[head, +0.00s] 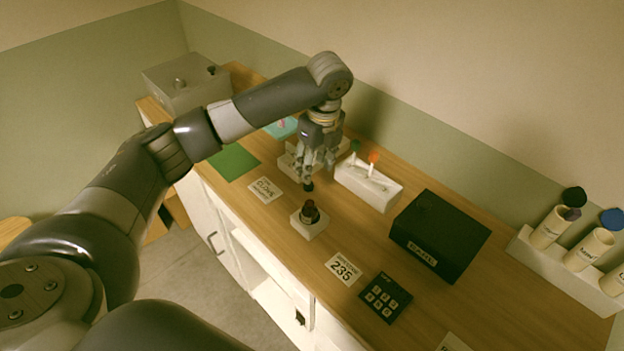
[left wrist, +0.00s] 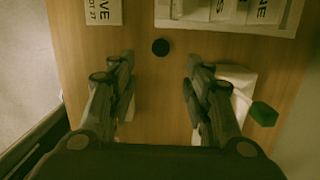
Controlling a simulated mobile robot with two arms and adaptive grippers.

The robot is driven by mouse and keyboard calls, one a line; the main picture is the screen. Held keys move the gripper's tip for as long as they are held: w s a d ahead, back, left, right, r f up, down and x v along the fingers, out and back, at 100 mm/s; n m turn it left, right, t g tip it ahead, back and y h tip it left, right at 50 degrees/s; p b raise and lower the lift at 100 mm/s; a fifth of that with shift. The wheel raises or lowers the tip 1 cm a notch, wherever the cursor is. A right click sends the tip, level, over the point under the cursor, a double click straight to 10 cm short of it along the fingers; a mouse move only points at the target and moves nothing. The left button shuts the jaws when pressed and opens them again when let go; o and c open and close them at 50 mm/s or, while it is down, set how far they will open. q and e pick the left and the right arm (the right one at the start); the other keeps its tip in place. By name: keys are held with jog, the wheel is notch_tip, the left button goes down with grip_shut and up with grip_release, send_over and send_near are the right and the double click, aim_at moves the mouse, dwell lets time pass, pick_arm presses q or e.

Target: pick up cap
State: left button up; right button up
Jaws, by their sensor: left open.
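A small round black cap (left wrist: 160,46) lies on the bare wooden counter in the left wrist view, centred just beyond my fingertips. In the head view the cap (head: 308,187) shows as a dark spot below my fingers. My left gripper (head: 317,172) points down over the counter, open and empty. In the left wrist view its two fingers (left wrist: 158,70) are spread wide, with bare wood between them. A dark open bottle (head: 310,208) stands upright in a white block (head: 309,227), in front of the cap. My right gripper is not in view.
A white holder (head: 362,190) with green- and orange-topped droppers stands close to my gripper's right. A black box (head: 440,235), a keypad (head: 385,297), and a card reading 235 (head: 344,268) lie farther right. A rack of capped bottles (head: 560,269) stands at the far right.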

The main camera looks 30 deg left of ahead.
aim_at(310, 185)
pick_arm(q)
jog(key=shift+s+a+f, duration=0.15)
jog(key=shift+s+f, duration=0.05)
jog(key=shift+f, duration=0.25)
jog(key=shift+s+a+f, duration=0.1)
jog(key=shift+s+f, duration=0.1)
jog(key=shift+f, duration=0.2)
jog(key=shift+w+f, duration=0.1)
jog(key=shift+f, duration=0.15)
jog(key=f, duration=0.1)
jog(key=f+p, duration=0.1)
jog(key=f, duration=0.1)
jog(key=w+a+f+p, duration=0.1)
jog(key=shift+w+a+f, duration=0.1)
jog(key=shift+f, duration=0.5)
jog(key=shift+c, duration=0.2)
jog(key=c, duration=0.7)
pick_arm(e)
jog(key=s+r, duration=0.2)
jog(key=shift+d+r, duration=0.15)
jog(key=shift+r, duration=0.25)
